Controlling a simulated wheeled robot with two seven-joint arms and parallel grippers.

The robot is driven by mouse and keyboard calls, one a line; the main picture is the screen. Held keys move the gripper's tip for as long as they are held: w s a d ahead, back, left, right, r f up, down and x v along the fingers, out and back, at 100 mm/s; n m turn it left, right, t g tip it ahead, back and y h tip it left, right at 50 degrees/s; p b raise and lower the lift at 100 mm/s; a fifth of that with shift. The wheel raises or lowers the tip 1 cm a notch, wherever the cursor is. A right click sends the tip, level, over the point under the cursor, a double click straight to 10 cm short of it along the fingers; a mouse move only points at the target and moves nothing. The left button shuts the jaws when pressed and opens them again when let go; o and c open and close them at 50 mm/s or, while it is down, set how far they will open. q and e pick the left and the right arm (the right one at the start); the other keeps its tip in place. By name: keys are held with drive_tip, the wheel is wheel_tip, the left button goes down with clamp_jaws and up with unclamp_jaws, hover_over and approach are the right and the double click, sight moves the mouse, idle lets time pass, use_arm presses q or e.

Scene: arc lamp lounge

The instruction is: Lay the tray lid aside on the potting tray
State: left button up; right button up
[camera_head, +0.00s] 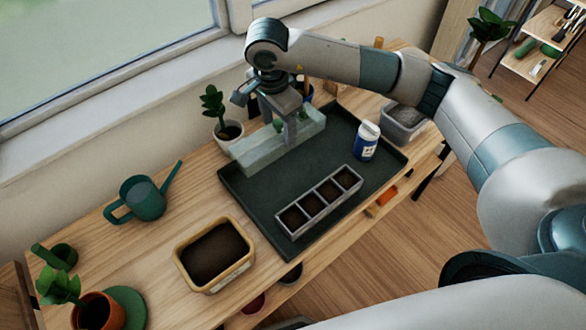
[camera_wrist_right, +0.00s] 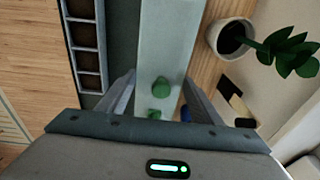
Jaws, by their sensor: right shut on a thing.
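The tray lid (camera_head: 262,152) is a long, pale, translucent cover at the back-left edge of the dark potting tray (camera_head: 245,185). My right gripper (camera_head: 290,138) reaches down from above and is shut on the lid near its middle. In the right wrist view the lid (camera_wrist_right: 168,35) runs between the fingers of my right gripper (camera_wrist_right: 158,92), with green shapes on or under it. I cannot tell whether the lid touches the potting tray. A grey seed tray (camera_head: 318,205) with several soil-filled cells lies uncovered on the potting tray's front part. My left gripper is out of view.
A white and blue bottle (camera_head: 366,141) stands at the potting tray's right. A potted plant (camera_head: 228,131) is close behind the lid. A soil tub (camera_head: 214,255) and a green watering can (camera_head: 143,199) stand left. A clear container (camera_head: 402,124) is at right. The potting tray's middle is bare.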

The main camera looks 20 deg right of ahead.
drive_tip(key=shift+d, duration=0.15)
drive_tip(key=shift+f+p, duration=0.35)
drive_tip(key=shift+f, duration=0.25)
use_arm(q)
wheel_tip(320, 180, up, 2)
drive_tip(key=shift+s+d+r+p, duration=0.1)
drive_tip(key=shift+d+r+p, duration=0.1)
drive_tip(key=shift+p, duration=0.65)
use_arm(e)
wheel_tip(320, 180, down, 5)
drive_tip(key=shift+f, duration=0.1)
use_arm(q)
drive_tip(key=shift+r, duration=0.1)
use_arm(e)
drive_tip(key=shift+f+p, duration=0.8)
drive_tip(key=shift+f, duration=0.8)
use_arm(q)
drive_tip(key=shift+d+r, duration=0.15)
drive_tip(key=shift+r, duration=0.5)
use_arm(e)
drive_tip(key=shift+f, duration=0.2)
